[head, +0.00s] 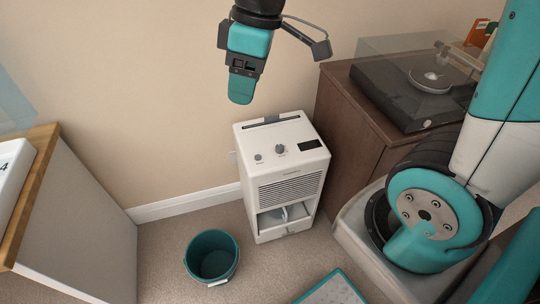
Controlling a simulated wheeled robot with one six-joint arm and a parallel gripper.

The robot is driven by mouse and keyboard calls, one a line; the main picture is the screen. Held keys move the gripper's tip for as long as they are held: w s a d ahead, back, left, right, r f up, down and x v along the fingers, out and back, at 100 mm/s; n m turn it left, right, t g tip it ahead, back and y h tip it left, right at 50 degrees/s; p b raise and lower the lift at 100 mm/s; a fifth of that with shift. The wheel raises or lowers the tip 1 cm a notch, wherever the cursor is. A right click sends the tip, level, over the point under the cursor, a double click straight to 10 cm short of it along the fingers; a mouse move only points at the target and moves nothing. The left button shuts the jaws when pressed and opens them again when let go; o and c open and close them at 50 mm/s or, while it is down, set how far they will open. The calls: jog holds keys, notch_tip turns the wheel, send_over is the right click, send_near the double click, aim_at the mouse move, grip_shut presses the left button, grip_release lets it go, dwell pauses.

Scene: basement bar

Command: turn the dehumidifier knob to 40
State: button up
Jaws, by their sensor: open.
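The white dehumidifier (284,206) stands upright on the carpet against the wall, in the middle of the head view. Its sloped top panel has a larger grey knob (280,149), a smaller grey knob (257,157) to its left, and a dark display (310,144) to its right. The knob markings and settings are too small to read. My gripper (241,92) is open and empty, apart from the dehumidifier, above it and a little left of the knobs in the picture. Its fingers largely overlap from this angle.
A teal bucket (211,277) stands on the carpet to the left. A brown cabinet (343,130) with a turntable (412,92) stands close on the dehumidifier's right. A teal-edged tray or mat (333,291) lies in front. A wood-topped counter (32,175) is at far left.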

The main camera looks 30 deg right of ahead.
jog(key=w+d+f+n+h+b, duration=0.2)
jog(key=w+d+f+b, duration=0.4)
jog(key=w+d+f, duration=0.5)
jog(key=n+b, duration=0.3)
jog(key=b, duration=0.1)
send_near(280, 146)
jog(key=shift+g+h, duration=0.3)
jog(key=f+b, duration=0.1)
jog(key=f, duration=0.2)
jog(key=f+b, duration=0.1)
jog(key=f, duration=0.2)
jog(key=f+b, duration=0.1)
jog(key=f, duration=0.2)
jog(key=shift+w+a+f, duration=0.15)
jog(key=shift+w+a, duration=0.05)
jog(key=shift+a, duration=0.15)
jog(key=c, duration=0.9)
